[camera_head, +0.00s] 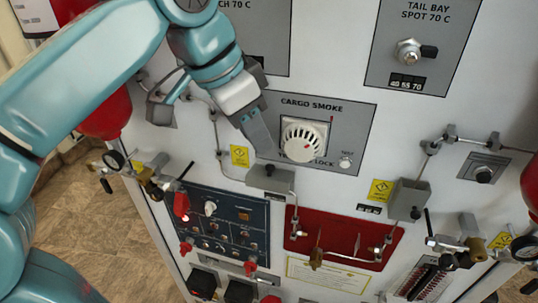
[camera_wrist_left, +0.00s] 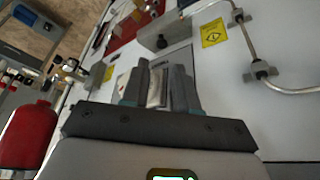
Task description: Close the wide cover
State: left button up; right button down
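I cannot tell for certain which part is the wide cover. A red switch guard (camera_head: 181,205) stands raised at the upper left of the dark blue switch panel (camera_head: 232,222). Smaller red guards (camera_head: 250,268) sit along the panel's lower edge. My left gripper (camera_head: 266,148) is up by the left side of the white CARGO SMOKE detector (camera_head: 303,139), above and to the right of the switch panel. In the left wrist view its two fingers (camera_wrist_left: 158,85) are close together with a narrow pale strip between them. Whether they grip anything is unclear. My right gripper is not in view.
A grey box (camera_head: 270,179) with piping lies just below my left gripper. A red recessed panel (camera_head: 335,237) is right of the switch panel. Gauges and valves (camera_head: 150,178) stick out at the left edge. A red bottle (camera_wrist_left: 28,138) shows in the left wrist view.

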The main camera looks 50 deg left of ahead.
aim_at(268, 166)
pick_arm(q)
jog(key=x, duration=0.6)
jog(key=shift+s+f, duration=0.15)
jog(key=shift+w+f, duration=0.15)
jog(key=shift+w, duration=0.1)
jog(key=shift+s+a, duration=0.15)
jog(key=shift+s, duration=0.25)
jog(key=shift+c, duration=0.9)
grip_shut()
